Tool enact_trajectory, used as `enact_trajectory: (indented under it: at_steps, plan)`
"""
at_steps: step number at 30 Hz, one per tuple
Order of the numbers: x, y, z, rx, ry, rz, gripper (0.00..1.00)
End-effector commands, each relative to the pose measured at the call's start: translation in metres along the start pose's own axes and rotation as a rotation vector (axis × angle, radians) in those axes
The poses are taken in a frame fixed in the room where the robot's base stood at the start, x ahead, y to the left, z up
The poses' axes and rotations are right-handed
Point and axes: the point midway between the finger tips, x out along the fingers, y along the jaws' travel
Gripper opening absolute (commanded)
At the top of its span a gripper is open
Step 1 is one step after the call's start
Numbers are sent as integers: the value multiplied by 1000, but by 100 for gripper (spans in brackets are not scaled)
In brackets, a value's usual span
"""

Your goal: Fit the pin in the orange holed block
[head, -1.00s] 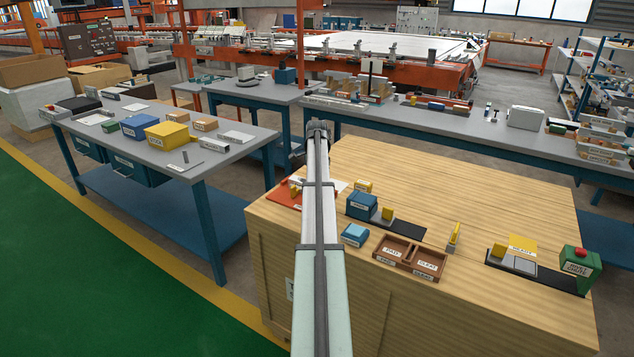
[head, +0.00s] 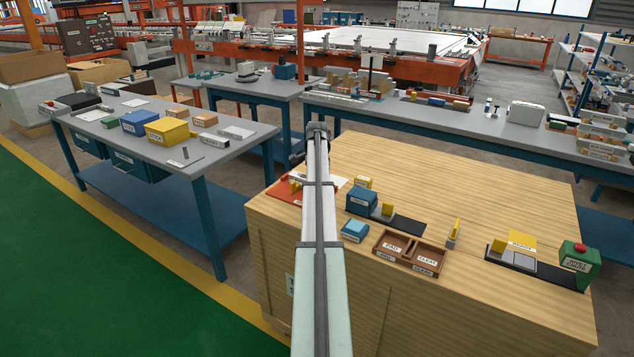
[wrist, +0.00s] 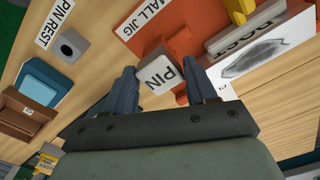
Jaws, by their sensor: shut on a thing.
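In the wrist view the pin (wrist: 160,74), a block-like grey piece with a white "PIN" label, is between the two fingers of my gripper (wrist: 163,88), which is shut on it. Just beyond it is the orange jig (wrist: 150,14), with a partly cut-off label ending in "ALL JIG" and a raised orange block (wrist: 184,42) close to the pin. I see no hole in the orange; the pin's lower end is hidden. I cannot tell whether pin and block touch. In the head view the orange jig (head: 284,196) is partly behind my arm, and the gripper is hidden.
In the wrist view a grey block with a dark hole (wrist: 73,45) is beside the "PIN REST" label (wrist: 54,22). A blue block (wrist: 42,80) and brown tray (wrist: 24,112) lie at left. A yellow piece (wrist: 240,8) and grey labelled block (wrist: 245,28) are close at right.

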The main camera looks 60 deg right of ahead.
Motion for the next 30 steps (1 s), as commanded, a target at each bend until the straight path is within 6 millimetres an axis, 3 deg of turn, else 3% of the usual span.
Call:
enact_trajectory:
  at_steps: [19, 20, 28, 30]
  plan:
    - [13, 0, 0, 0, 0, -1, 20]
    - [13, 0, 0, 0, 0, -1, 59]
    - [12, 0, 0, 0, 0, 0, 85]
    - [12, 0, 0, 0, 0, 0, 86]
